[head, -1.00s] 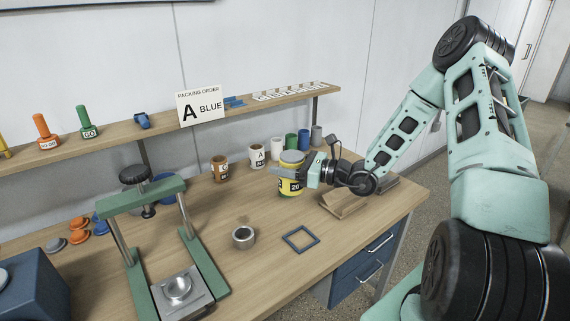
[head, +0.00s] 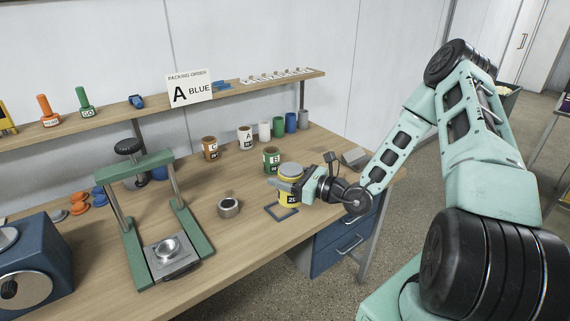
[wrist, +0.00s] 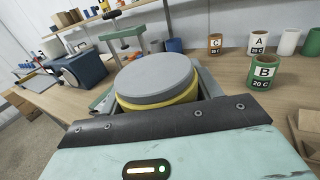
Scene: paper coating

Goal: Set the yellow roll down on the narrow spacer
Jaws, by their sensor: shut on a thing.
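My gripper (head: 283,188) is shut on the yellow roll (head: 289,197), a short upright cylinder with a grey top and the number 20 on a dark label. In the wrist view its grey top (wrist: 157,76) and yellow side (wrist: 160,102) show between the jaws. The roll hides part of a thin blue square frame (head: 271,214) on the bench; I cannot tell whether it is above it or touching. A short grey metal ring (head: 229,207) lies on the bench left of the frame, apart from the roll. I cannot tell which piece is the narrow spacer.
A green cup marked B (head: 271,160) stands just behind the roll. Brown (head: 210,148) and white (head: 245,137) cups and several plain cylinders line the bench's back. A green press (head: 165,240) stands at left. A block (head: 353,157) lies right of my gripper. Front bench (head: 215,260) is clear.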

